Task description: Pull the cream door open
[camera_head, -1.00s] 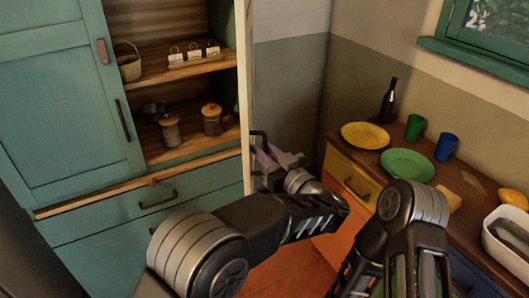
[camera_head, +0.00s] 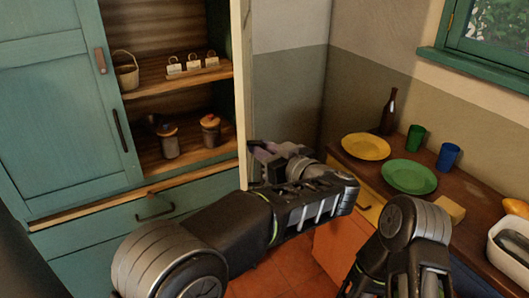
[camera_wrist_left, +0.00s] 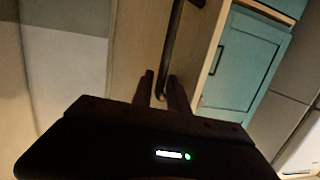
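The cream door (camera_head: 243,100) stands swung out from the cabinet and shows almost edge-on in the head view. In the left wrist view its tan face (camera_wrist_left: 143,40) carries a long dark bar handle (camera_wrist_left: 172,40). My left gripper (camera_head: 256,150) is at the right side of the door, at handle height. The gripper hides the handle in the head view. My right arm shows at lower right; its fingers are out of view.
The open cabinet shelves (camera_head: 190,80) hold a basket (camera_head: 127,76), jars and small tags. A closed teal door (camera_head: 60,110) is at left. A sideboard (camera_head: 365,180) with plates, cups and a bottle (camera_head: 389,115) stands close right of my left arm.

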